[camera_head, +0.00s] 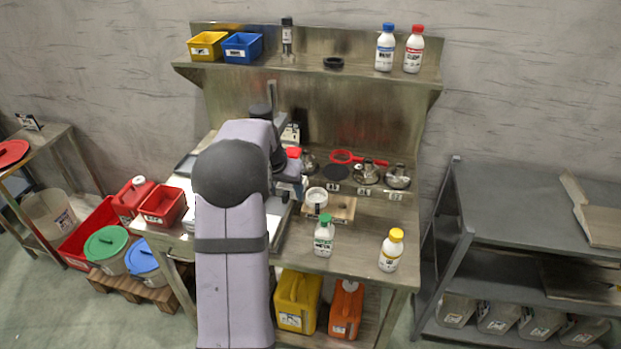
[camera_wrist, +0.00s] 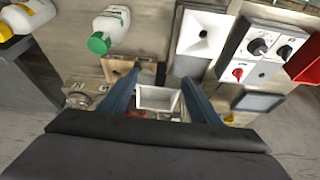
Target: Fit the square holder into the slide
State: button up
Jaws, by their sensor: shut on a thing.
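My gripper (camera_wrist: 157,104) has two blue fingers, shut on a pale square holder (camera_wrist: 157,91) with an open, recessed middle. In the wrist view the holder sits between the fingertips, above the bench; I cannot tell its exact height. A pale metal unit with a sloped recess (camera_wrist: 199,40) lies beyond the fingers in the wrist view. I cannot tell for sure whether this is the slide; my arm hides much of that area in the head view.
A wooden block (camera_head: 343,210) with a white round cup (camera_head: 316,196) is close to my gripper. A green-capped bottle (camera_head: 324,236) and a yellow-capped bottle (camera_head: 391,250) stand at the front. Metal vessels (camera_head: 366,172) stand behind. A knobbed control box (camera_wrist: 264,46) adjoins the metal unit.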

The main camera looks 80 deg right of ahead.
jog(key=w+a+f+m, duration=0.1)
jog(key=w+a+f, duration=0.1)
jog(key=w, duration=0.3)
jog(key=w+a+f, duration=0.2)
jog(key=w+a, duration=0.1)
jog(key=w, duration=0.2)
jog(key=shift+w+a+m+g+p, duration=0.25)
jog(key=shift+a+m+g+p, duration=0.05)
jog(key=shift+a+m+g, duration=0.1)
jog(key=shift+f+b, duration=0.1)
jog(key=shift+b, duration=0.2)
notch_tip(320, 180, down, 6)
jog(key=b, duration=0.5)
jog(key=shift+r, duration=0.2)
jog(key=shift+b, duration=0.8)
dwell(1.3)
jog(key=shift+f+b, duration=1.55)
jog(key=o, duration=1.2)
